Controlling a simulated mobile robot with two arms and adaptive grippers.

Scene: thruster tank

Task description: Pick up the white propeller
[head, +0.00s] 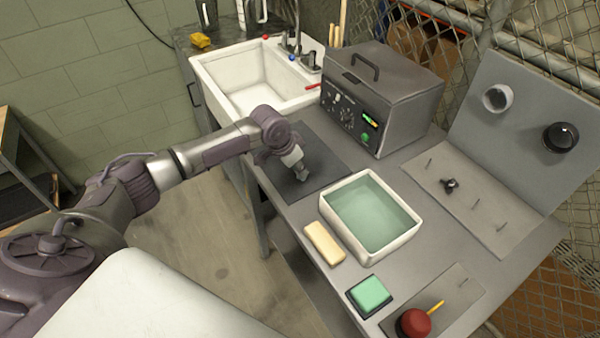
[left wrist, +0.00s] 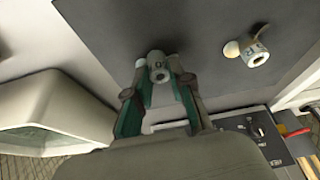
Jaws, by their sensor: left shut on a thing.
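My left gripper (head: 302,174) is low over the dark mat (head: 325,165) on the bench. In the left wrist view the fingertips (left wrist: 158,76) are closed around a white propeller (left wrist: 157,66), with its round hub and dark marks facing the camera. A second pale propeller (left wrist: 256,54) lies on the mat to the right, apart from the gripper. I cannot tell whether the held propeller touches the mat. In the head view the gripper mostly hides the propellers. My right gripper is not in view.
A white tub of greenish liquid (head: 413,228), a cream block (head: 324,243) and a green pad (head: 370,293) stand nearer. A grey machine (head: 405,115) stands behind, with a white sink (head: 204,72) to the left. A pegged board (head: 490,215) holds a dark propeller (head: 450,185).

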